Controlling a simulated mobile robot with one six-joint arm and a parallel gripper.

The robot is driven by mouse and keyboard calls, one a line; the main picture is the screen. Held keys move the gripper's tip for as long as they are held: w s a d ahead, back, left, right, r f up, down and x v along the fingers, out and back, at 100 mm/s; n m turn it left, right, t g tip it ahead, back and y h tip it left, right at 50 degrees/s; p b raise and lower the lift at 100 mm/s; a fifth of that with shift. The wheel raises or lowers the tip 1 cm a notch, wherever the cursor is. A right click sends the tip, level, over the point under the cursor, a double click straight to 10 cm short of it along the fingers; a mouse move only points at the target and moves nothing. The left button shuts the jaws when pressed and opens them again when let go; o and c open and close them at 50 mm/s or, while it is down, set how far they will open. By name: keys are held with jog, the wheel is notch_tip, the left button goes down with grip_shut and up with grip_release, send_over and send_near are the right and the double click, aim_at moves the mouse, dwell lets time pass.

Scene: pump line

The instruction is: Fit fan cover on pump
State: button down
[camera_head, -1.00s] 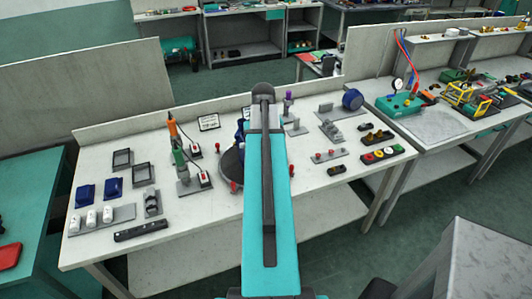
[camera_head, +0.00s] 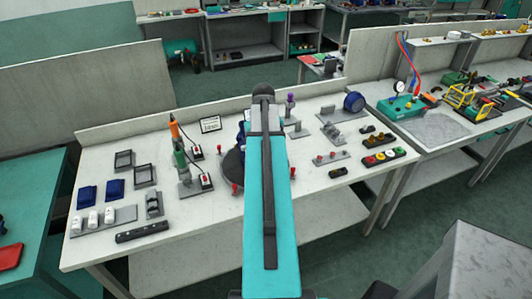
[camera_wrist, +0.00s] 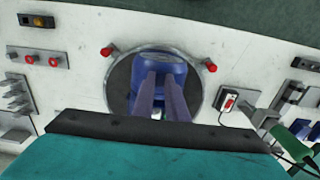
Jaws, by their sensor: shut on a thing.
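In the wrist view, the fingers of my gripper (camera_wrist: 165,80) reach over a round dark turntable (camera_wrist: 119,83) and are shut on a blue part (camera_wrist: 160,61). The fingers hide much of it. I cannot tell where the fan cover ends and the pump begins, or whether they touch. In the head view my arm hides the gripper and most of the turntable (camera_head: 231,165); only a sliver of blue shows beside the arm.
A blue round part (camera_head: 354,102) stands at the back right of the bench. A screwdriver stand (camera_head: 183,165) is left of the turntable. Red knobs (camera_wrist: 107,51) stand around its rim. Blue blocks (camera_head: 115,188) and a dark bar (camera_head: 142,232) lie at the left.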

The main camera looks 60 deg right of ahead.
jog(key=shift+w+d, duration=0.2)
jog(key=shift+w, duration=0.1)
jog(key=c, duration=1.7)
grip_release()
jog(key=shift+r, duration=0.1)
jog(key=shift+r+p, duration=2)
jog(key=shift+r, duration=0.95)
jog(key=shift+r, duration=0.1)
jog(key=shift+r+p, duration=0.55)
jog(key=shift+r, duration=5.35)
